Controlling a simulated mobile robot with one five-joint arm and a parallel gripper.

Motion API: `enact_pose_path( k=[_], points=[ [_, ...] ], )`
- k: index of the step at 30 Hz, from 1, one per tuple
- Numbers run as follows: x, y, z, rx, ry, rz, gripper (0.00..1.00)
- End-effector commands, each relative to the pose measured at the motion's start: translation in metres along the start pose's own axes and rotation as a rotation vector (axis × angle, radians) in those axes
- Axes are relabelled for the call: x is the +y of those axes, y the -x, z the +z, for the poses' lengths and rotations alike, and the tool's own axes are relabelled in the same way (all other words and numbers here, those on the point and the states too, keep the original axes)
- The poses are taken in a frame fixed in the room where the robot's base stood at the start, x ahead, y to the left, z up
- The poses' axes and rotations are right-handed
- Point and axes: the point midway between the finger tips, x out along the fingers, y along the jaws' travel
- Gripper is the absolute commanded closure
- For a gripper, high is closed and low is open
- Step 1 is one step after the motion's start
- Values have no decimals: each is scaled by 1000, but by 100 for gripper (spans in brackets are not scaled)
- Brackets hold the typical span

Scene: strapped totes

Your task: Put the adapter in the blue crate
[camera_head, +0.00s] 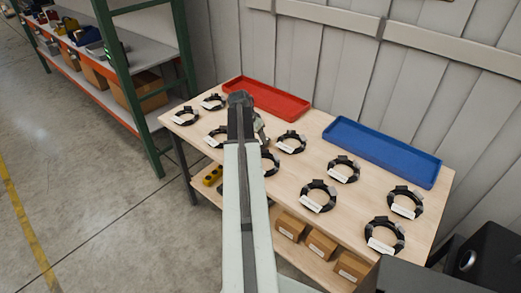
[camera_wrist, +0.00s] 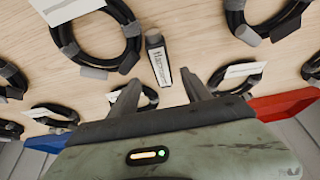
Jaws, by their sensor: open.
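A small dark block with a white printed label, which looks like the adapter (camera_wrist: 158,60), lies on the wooden table in the wrist view. It sits between the cable coils, just past my fingertips and in line with the gap between them. My gripper (camera_wrist: 161,88) is open, with nothing held between its fingers. In the head view my arm hides the adapter, and the fingertips cannot be made out. The blue crate (camera_head: 336,122) is a shallow tray at the table's back right. A blue edge of it (camera_wrist: 45,143) shows at the left of the wrist view.
Several black cable coils (camera_head: 318,196) with white tags are spread over the table (camera_head: 275,198). A red tray (camera_head: 262,97) stands at the back left. Cardboard boxes (camera_head: 320,243) stand on the shelf below. A wall rises behind the table, and a green-posted rack stands left.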

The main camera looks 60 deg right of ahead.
Motion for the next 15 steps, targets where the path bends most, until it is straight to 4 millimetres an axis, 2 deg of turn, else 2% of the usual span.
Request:
enact_pose_path(
  k=[5, 12, 15],
  points=[
    [-1, -9, 1, 0, 0, 0, 44],
    [-3, -50, 3, 0, 0, -1, 44],
    [-3, -57, 2, 0, 2, -1, 44]
  ],
)
